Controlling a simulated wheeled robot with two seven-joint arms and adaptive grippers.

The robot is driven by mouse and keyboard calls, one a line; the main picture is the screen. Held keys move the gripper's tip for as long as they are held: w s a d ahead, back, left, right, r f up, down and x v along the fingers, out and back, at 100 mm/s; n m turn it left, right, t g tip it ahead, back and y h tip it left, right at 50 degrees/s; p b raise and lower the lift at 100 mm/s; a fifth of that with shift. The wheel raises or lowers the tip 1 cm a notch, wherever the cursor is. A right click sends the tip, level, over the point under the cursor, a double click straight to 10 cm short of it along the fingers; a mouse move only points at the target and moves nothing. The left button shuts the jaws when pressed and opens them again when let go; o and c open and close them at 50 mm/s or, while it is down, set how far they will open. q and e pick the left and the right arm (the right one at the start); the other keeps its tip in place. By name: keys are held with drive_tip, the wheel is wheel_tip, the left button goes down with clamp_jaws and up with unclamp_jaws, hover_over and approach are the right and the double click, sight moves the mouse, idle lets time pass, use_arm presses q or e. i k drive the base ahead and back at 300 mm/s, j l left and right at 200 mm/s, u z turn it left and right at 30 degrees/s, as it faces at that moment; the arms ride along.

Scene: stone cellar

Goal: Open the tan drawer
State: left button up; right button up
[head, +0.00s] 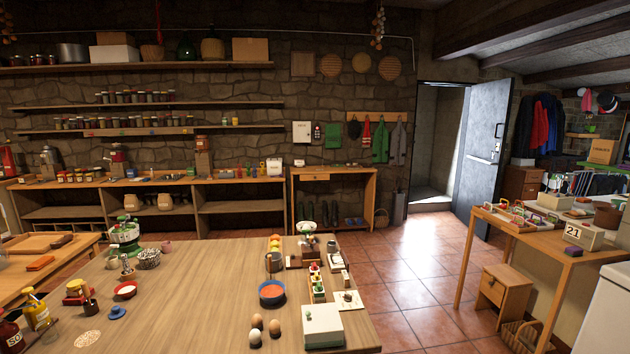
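A small tan wooden cabinet (508,305) stands on the tiled floor under the right-hand table. The drawer (491,288) in its upper front looks shut and has a small dark handle. Another tan drawer front (316,177) shows under the top of the narrow table at the back wall, and it also looks shut. I cannot tell from this view which of the two the task means. Neither of my grippers is in view.
A large wooden table (190,300) with eggs, bowls and a white box (322,326) fills the front. Open tiled floor (415,285) lies between it and the right table (540,243). A grey door (480,150) stands open behind. A wicker basket (522,336) sits below the cabinet.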

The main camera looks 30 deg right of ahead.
sight(302, 177)
drive_tip(key=i+l+z, duration=0.25)
drive_tip(key=l+z, duration=0.2)
drive_tip(key=l, duration=0.2)
drive_tip(key=i+l+z, duration=0.3)
drive_tip(key=l+z, duration=0.15)
drive_tip(key=l, duration=0.15)
drive_tip(key=i+l+z, duration=0.85)
drive_tip(key=i+l, duration=0.15)
drive_tip(key=i, duration=0.75)
drive_tip(key=i+u, duration=0.25)
drive_tip(key=i, duration=0.2)
drive_tip(key=i+u, duration=0.6)
drive_tip(key=i, duration=0.65)
drive_tip(key=i+u, duration=0.15)
drive_tip(key=i, duration=0.65)
drive_tip(key=i+l+u, duration=0.2)
drive_tip(key=i, duration=0.6)
drive_tip(key=i+j, duration=0.05)
drive_tip(key=j, duration=0.05)
